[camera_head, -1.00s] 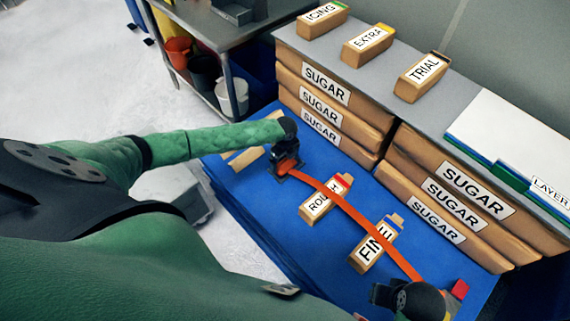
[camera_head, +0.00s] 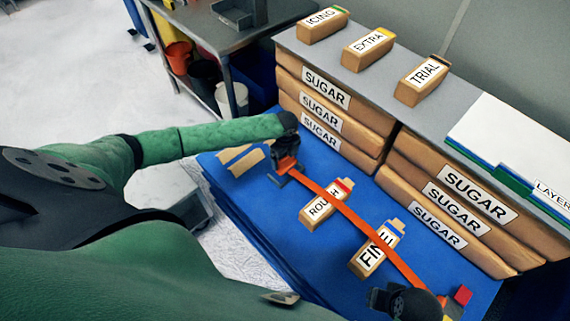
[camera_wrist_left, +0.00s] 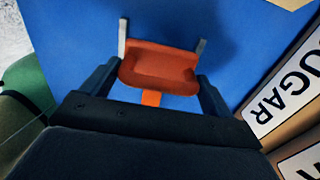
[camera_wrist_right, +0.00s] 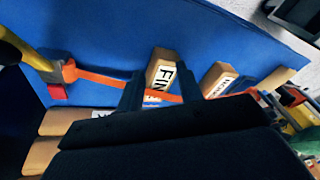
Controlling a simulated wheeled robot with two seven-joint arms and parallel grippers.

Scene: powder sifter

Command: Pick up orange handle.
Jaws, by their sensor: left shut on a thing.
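The orange handle (camera_wrist_left: 160,68) sits between the two fingers of my left gripper (camera_wrist_left: 160,85) in the left wrist view, and the gripper is shut on it. In the head view my left gripper (camera_head: 286,163) is low over the blue table. A long orange strip (camera_head: 345,212) runs from it to the lower right, passing across the ROUGH bag (camera_head: 322,207) and the FINE bag (camera_head: 372,255). My right gripper (camera_wrist_right: 160,92) has its fingers apart in the right wrist view, with the strip (camera_wrist_right: 105,80) seen beyond them. Nothing shows held between those fingers.
Stacked SUGAR bags (camera_head: 322,110) form a wall behind the blue table (camera_head: 300,255). ICING (camera_head: 322,25), EXTRA (camera_head: 368,48) and TRIAL (camera_head: 421,82) bags stand on the grey ledge above. A red block (camera_head: 463,294) lies at the lower right. Tan pieces (camera_head: 247,163) lie near the left gripper.

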